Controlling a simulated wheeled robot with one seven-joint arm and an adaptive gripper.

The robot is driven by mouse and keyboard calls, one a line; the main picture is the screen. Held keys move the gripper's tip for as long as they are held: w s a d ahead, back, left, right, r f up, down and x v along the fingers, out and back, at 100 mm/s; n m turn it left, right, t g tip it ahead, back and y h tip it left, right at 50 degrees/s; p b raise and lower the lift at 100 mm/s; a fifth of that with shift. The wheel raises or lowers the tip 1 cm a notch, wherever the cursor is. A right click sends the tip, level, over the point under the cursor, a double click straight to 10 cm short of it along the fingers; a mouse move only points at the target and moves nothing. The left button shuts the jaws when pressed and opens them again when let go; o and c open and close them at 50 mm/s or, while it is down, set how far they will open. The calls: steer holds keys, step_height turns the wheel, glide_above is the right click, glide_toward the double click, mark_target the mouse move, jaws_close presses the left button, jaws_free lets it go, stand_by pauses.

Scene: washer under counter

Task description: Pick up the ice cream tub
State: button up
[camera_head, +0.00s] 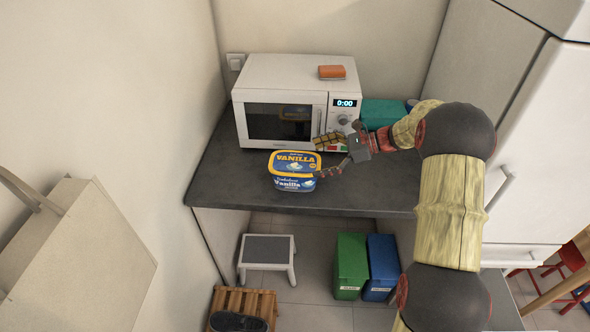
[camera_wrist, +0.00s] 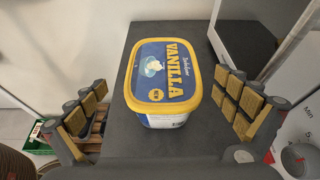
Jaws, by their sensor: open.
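The ice cream tub (camera_head: 294,170) is blue and white with a yellow-rimmed lid marked VANILLA. It stands upright on the dark counter in front of the microwave. In the wrist view the tub (camera_wrist: 164,72) lies ahead, between the two spread fingers and apart from both. My gripper (camera_head: 325,157) is open and empty, close to the tub's right side in the head view. In the wrist view its padded fingers (camera_wrist: 162,106) show at left and right. The tub's underside is hidden.
A white microwave (camera_head: 288,75) stands right behind the tub, with an orange item (camera_head: 332,72) on top. A teal box (camera_head: 384,113) is to its right. The dark counter (camera_head: 226,175) is clear left of the tub. Green and blue bins (camera_head: 351,268) stand below.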

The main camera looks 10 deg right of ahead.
mark_target(298, 162)
steer(key=shift+w+d+f, duration=0.2)
steer(key=shift+w, duration=0.1)
steer(key=shift+w+a+f, duration=0.1)
steer(key=shift+a+f, duration=0.05)
steer(key=shift+a, duration=0.05)
steer(key=b+x, duration=0.2)
steer(key=x, duration=0.5)
steer(key=shift+a+b, duration=0.15)
steer(key=shift+b, duration=0.25)
steer(key=shift+c, duration=0.9)
steer(key=shift+r, duration=0.2)
steer(key=c, duration=1.3)
